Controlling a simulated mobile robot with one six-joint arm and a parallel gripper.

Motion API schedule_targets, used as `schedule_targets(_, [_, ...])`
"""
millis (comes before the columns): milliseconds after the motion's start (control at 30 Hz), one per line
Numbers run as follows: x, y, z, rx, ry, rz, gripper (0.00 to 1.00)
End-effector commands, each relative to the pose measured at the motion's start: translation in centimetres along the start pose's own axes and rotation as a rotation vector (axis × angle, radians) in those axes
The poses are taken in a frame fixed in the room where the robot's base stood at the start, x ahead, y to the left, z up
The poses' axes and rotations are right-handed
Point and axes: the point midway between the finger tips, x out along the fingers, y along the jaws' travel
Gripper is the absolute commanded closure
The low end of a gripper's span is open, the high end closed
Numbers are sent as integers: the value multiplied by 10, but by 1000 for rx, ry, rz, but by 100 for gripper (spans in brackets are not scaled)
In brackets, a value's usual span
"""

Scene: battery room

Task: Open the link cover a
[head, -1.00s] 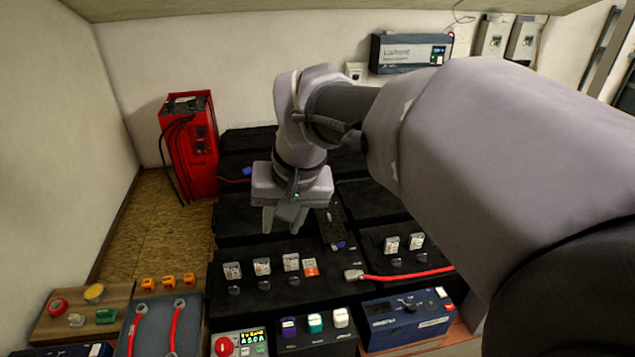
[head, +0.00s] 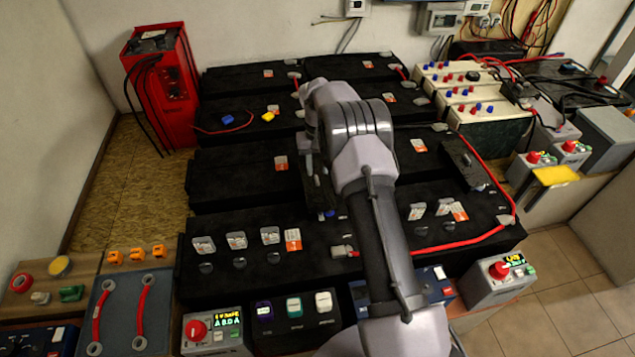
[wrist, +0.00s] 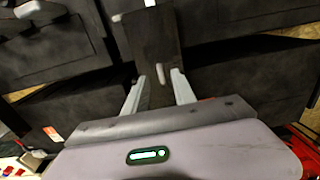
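A long black link cover (wrist: 148,40) with a small pale grip tab (wrist: 160,74) spans dark battery blocks in the wrist view. My gripper (wrist: 158,77) has its two pale fingers apart, one to each side of the tab. I cannot tell whether they touch it. In the head view my arm hides most of this cover and my fingers. A second black cover (head: 462,164) lies across the batteries at the right. I can read no letter on either cover.
Black batteries (head: 235,180) fill the bench. A red cable (head: 440,247) runs along their front right. Clear upright caps (head: 236,240) stand at the front left. A red charger (head: 160,90) stands at the back left, and a tray with red links (head: 122,310) is at the front left.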

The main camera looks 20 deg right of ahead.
Motion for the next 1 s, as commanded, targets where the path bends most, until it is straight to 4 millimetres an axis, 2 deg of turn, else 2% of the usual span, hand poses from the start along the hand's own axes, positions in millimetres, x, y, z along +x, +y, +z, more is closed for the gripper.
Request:
schedule_targets(33, [16, 0, 0, 1, -2, 0, 68])
schedule_targets(200, [45, 0, 0, 1, 0, -1, 68])
schedule_targets(333, [52, 0, 0, 1, 0, -1, 68])
schedule_targets(567, [52, 0, 0, 1, 1, -1, 68])
schedule_targets(733, [52, 0, 0, 1, 1, -1, 100])
schedule_targets(1000, [52, 0, 0, 1, 1, -1, 100])
